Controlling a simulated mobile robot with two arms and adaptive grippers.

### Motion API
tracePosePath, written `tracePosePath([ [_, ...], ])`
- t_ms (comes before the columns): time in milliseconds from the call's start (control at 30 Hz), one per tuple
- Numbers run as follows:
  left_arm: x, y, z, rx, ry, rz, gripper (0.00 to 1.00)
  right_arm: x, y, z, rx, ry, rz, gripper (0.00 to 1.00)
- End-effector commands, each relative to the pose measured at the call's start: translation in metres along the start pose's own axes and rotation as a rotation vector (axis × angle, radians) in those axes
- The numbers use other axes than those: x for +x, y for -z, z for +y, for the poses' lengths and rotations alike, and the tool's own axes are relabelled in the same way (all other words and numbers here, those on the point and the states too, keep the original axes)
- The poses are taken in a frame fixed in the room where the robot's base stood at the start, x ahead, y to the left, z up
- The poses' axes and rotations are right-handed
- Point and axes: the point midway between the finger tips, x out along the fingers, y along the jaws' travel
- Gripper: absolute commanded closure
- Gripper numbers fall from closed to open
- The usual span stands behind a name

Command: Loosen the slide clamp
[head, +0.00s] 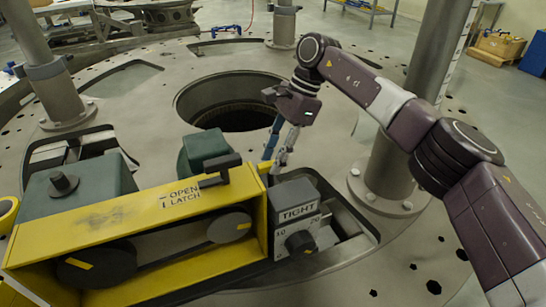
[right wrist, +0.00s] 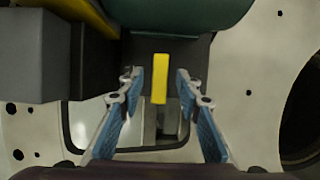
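A yellow machine housing (head: 165,215) marked OPEN and LATCH stands at the front left, with a black lever handle (head: 220,170) on top. A grey block (head: 297,212) labelled TIGHT, with a black knob (head: 300,242) and the numbers 10 and 20, sits at its right end. My right gripper (head: 275,164) points down behind this end. In the right wrist view its open fingers (right wrist: 157,80) stand either side of a narrow yellow bar (right wrist: 160,78), apart from it. I cannot tell whether this bar is the slide clamp's lever. My left gripper is not in view.
The housing stands on a large round grey plate (head: 140,90) with several holes and a big round opening (head: 230,102) behind my right gripper. Thick metal posts rise at the left (head: 50,80) and right (head: 390,165). A green part (head: 202,148) is close behind the housing.

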Motion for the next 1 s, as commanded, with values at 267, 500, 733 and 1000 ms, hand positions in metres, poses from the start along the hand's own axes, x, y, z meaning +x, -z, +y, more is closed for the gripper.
tracePosePath([
  [267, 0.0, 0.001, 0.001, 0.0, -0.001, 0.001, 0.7, -0.052, -0.001, -0.001, 0.0, 0.005, 0.001, 0.68],
  [500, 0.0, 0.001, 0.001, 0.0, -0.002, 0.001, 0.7, -0.099, -0.001, -0.001, 0.001, 0.004, 0.0, 0.68],
  [733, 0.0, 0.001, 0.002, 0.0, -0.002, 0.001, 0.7, -0.115, 0.0, -0.001, 0.0, 0.002, 0.0, 0.68],
  [1000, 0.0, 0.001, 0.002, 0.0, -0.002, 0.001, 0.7, -0.117, 0.0, 0.0, -0.001, 0.002, 0.0, 0.68],
])
